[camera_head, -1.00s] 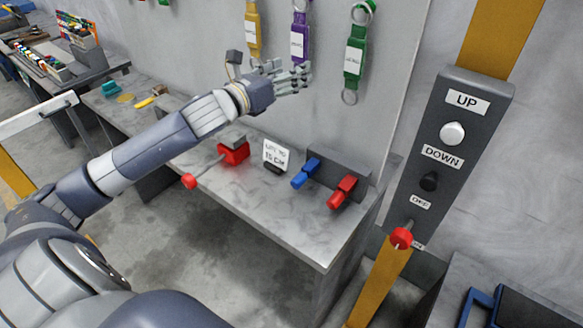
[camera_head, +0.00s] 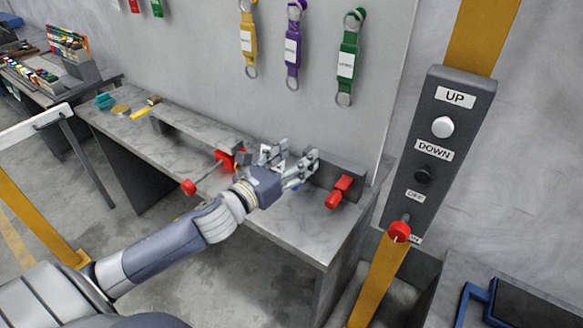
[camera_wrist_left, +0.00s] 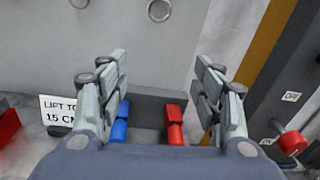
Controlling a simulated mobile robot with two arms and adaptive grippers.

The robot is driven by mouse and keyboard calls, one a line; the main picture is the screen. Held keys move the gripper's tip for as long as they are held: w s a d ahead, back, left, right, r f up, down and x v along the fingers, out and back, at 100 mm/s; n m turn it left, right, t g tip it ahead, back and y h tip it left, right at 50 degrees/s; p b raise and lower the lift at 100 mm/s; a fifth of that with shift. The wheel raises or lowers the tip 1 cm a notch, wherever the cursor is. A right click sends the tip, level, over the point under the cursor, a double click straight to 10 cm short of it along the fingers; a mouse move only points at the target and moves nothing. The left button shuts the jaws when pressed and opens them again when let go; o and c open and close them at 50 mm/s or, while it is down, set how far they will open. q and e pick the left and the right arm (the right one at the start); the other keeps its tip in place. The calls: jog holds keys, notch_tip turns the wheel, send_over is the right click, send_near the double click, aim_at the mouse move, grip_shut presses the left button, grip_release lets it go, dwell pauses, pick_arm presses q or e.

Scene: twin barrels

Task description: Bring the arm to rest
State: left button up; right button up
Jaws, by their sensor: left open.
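My left gripper (camera_head: 291,168) is open and empty, over the right part of the grey workbench (camera_head: 200,150) in the head view. Its fingers hide most of the blue handle and the small sign there. In the left wrist view the spread fingers (camera_wrist_left: 165,100) frame a blue handle (camera_wrist_left: 120,122) and a red handle (camera_wrist_left: 175,125) on a grey block, which lie beyond the fingers; I cannot see any contact. The red handle also shows in the head view (camera_head: 340,191), just right of the fingers. My right gripper is not in view.
A red-knobbed lever (camera_head: 189,187) sticks out from the bench's front. A control box (camera_head: 437,150) with UP and DOWN buttons and a red switch (camera_head: 399,231) stands at right. Yellow, purple and green tags (camera_head: 347,60) hang on the back panel. A white sign (camera_wrist_left: 60,112) reads "LIFT TO 15 CM".

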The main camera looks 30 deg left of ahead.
pick_arm(q)
jog(key=shift+s+d+f, duration=0.4)
jog(key=shift+s+f, duration=0.05)
jog(key=shift+s, duration=0.2)
